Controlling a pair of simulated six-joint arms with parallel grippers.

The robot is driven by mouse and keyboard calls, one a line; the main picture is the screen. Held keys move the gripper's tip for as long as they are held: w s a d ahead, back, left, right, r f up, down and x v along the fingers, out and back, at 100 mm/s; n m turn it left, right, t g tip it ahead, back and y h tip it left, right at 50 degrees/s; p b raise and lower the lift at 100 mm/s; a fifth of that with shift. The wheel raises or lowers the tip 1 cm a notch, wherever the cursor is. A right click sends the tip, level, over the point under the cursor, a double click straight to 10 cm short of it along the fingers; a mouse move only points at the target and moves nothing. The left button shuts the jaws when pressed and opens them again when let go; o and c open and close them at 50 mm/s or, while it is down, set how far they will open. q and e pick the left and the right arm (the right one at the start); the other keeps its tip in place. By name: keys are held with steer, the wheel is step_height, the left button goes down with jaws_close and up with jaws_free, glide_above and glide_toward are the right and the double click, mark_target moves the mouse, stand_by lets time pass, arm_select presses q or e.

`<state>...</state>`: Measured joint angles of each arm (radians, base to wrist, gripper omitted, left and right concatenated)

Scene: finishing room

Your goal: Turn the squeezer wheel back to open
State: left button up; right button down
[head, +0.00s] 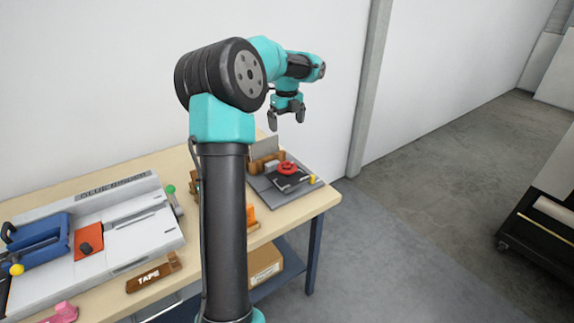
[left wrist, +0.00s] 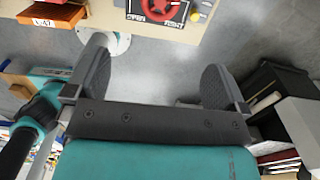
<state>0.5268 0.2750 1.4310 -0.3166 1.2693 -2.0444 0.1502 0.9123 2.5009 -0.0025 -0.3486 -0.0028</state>
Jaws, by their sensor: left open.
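The squeezer wheel (head: 287,168) is a red ring on a dark plate of a grey device at the right end of the wooden table. It also shows in the left wrist view (left wrist: 158,12), cut off by the top edge. A small yellow knob (head: 312,180) is beside it. My left gripper (head: 287,117) points down, well above the table and apart from the wheel. Its two dark fingers stand wide apart with nothing between them in the left wrist view (left wrist: 155,75). My right gripper is not in view.
A wooden table (head: 160,162) stands against the white wall. It holds a large grey machine (head: 150,225), a blue clamp-like part (head: 40,240) and a brown tape block (head: 152,273). A cardboard box (head: 265,266) is on the shelf below. The floor to the right is clear up to a black cart (head: 535,235).

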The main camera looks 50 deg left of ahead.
mark_target(287, 166)
arm_select(q)
steer(key=shift+f, duration=0.1)
step_height(287, 166, down, 17)
steer(key=shift+f, duration=0.15)
stand_by(0.6)
steer(key=shift+c, duration=0.3)
steer(key=c, duration=0.8)
